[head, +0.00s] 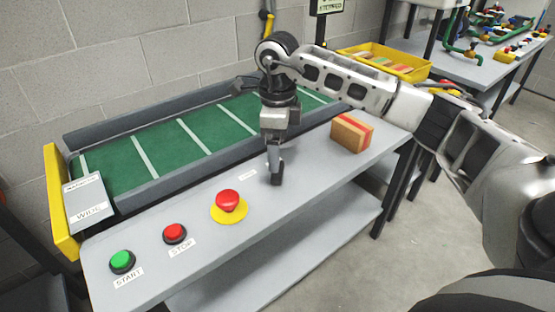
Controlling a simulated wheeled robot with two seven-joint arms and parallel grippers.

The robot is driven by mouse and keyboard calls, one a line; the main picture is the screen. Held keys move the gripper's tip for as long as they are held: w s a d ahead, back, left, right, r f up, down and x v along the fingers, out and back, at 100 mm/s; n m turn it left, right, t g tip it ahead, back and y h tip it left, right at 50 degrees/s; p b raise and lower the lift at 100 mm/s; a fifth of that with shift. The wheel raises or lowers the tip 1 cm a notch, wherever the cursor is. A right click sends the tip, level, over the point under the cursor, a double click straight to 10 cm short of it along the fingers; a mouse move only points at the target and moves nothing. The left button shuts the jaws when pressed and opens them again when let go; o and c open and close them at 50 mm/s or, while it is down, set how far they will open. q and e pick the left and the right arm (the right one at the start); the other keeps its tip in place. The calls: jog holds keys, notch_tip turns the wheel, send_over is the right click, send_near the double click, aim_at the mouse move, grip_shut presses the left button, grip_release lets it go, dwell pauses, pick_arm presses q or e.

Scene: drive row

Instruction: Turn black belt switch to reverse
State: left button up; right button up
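My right gripper (276,178) points straight down over the grey front ledge (200,255) of the conveyor, its fingertips low at the ledge. The fingers are seen edge-on, so I cannot tell whether they are open or shut. The black belt switch is not clearly distinguishable. A small white label (248,175) lies just left of the fingertips, and the gripper may be covering the switch there. The switch's setting cannot be read. The green conveyor belt (172,149) with white stripes runs behind the ledge. My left gripper is not in view.
Left along the ledge are a red mushroom button (228,199) on a yellow base, a red STOP button (174,232) and a green START button (122,260). A striped cardboard box (351,132) stands right of the gripper. A yellow tray (388,65) is farther back.

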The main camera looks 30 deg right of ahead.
notch_tip(320, 180, up, 11)
jog(key=shift+s+f, duration=0.1)
jog(key=shift+f, duration=0.1)
dwell(0.6)
